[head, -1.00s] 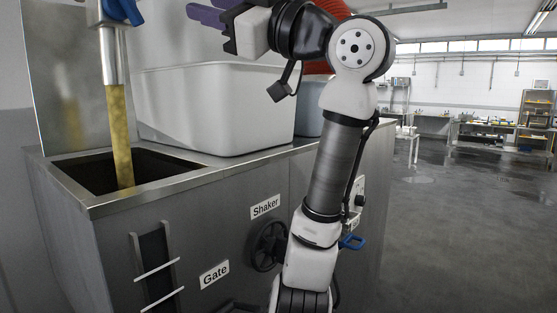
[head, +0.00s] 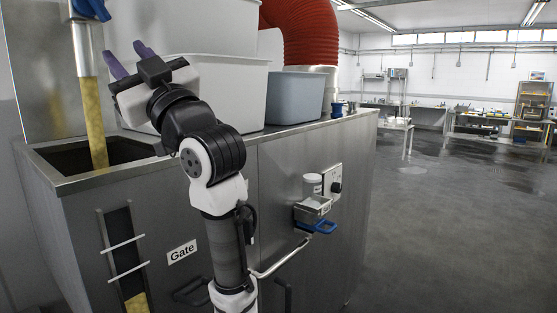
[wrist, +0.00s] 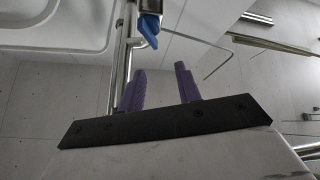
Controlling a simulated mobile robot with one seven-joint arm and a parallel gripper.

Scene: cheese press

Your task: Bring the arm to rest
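My gripper (head: 125,56) is raised in front of the upper white bin at the left in the head view. Its two purple fingers point up and are spread apart with nothing between them. The wrist view shows the same fingers (wrist: 160,75) apart with an empty gap. My arm is folded upward in front of the steel machine (head: 285,170) and hides part of its front. A yellow stream (head: 94,125) falls from a pipe with a blue handle (head: 90,8) into the machine's open hopper (head: 75,157), left of my gripper.
White bins (head: 236,90) and a grey bin (head: 295,97) stand on the machine, with a red duct (head: 300,35) behind. The floor at right is clear.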

